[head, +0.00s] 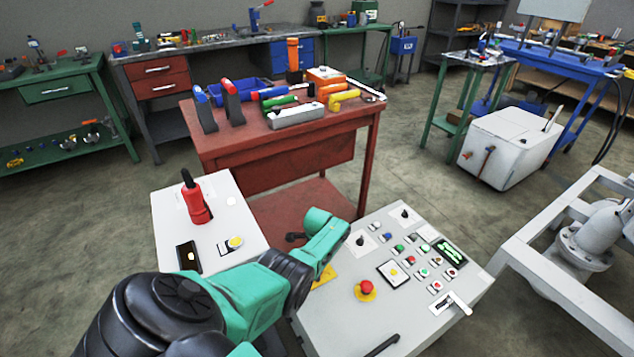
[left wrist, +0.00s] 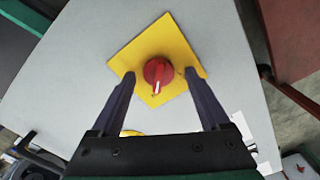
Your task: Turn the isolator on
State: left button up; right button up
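The isolator is a red rotary knob (left wrist: 157,71) on a yellow square plate (left wrist: 125,60), set on a light grey panel. A pale mark on the knob points toward the lower edge of the left wrist view. My left gripper (left wrist: 160,74) is open, with its two dark fingers apart on either side of the knob. I cannot tell whether either finger touches it. In the head view only a corner of the yellow plate (head: 325,276) shows beside my arm, and the knob is hidden. My right gripper is in neither view.
The control panel (head: 325,325) carries a red emergency button (head: 366,288), several small buttons and a black handle (head: 382,345). A grey box (head: 165,215) with a red-handled switch (head: 196,203) stands to the left. A red tool table (head: 250,135) stands behind.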

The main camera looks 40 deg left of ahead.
pick_arm(q)
jog(key=shift+r+p, duration=0.3)
notch_tip(320, 180, up, 14)
jog(key=p, duration=0.8)
